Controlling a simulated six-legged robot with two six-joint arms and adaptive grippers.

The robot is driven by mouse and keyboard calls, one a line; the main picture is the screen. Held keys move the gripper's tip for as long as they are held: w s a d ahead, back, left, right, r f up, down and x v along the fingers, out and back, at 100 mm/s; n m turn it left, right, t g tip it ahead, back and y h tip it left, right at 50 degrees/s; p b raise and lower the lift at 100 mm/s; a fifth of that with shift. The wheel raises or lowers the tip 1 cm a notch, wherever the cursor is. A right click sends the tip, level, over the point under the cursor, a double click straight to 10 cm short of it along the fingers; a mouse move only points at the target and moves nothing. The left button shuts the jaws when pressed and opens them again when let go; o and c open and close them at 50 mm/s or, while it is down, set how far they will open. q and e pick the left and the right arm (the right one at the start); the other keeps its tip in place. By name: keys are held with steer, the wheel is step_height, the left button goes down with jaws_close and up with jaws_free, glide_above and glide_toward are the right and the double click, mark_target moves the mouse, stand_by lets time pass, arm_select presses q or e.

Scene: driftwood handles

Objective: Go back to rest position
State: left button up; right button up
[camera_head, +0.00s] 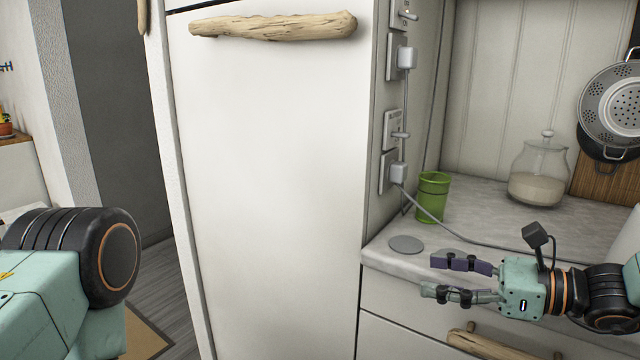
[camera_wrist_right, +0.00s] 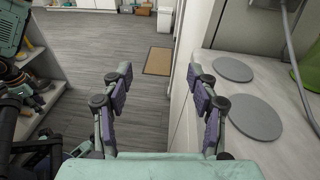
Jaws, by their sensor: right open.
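My right gripper (camera_head: 460,278) is open and empty in the head view. It points left, in front of the counter's front edge at the lower right. In the right wrist view the two fingers of the right gripper (camera_wrist_right: 160,108) stand wide apart, with only floor between them. My left gripper is not in view; only a part of the left arm shows at the lower left of the head view. A tall white cabinet door (camera_head: 270,170) with a driftwood handle (camera_head: 273,26) is shut in the middle of the head view.
The counter (camera_head: 500,215) carries a green cup (camera_head: 432,196), a glass jar (camera_head: 538,170) and flat grey discs (camera_wrist_right: 233,69). A cable runs from wall plugs across it. Another driftwood handle (camera_head: 482,343) sits on the drawer below. The grey floor (camera_wrist_right: 110,45) has a brown mat (camera_wrist_right: 158,61).

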steer(key=s+f+n+g+h, duration=0.35)
steer(key=s+f, duration=0.35)
steer(key=f, duration=0.4)
steer(key=s+f+n+g+h, duration=0.35)
steer(key=s+f, duration=0.45)
steer(key=f, duration=0.3)
steer(key=s+d+f+n+h, duration=0.2)
steer(key=s+f+n+h, duration=0.1)
steer(key=s+f+n, duration=0.3)
steer(key=s+d+f+n+g+h, duration=0.1)
steer(key=s+f+n+h, duration=0.3)
steer(key=s+n, duration=0.6)
step_height(320, 180, down, 3)
steer(key=shift+s+d+r, duration=0.15)
steer(key=shift+s+d, duration=0.55)
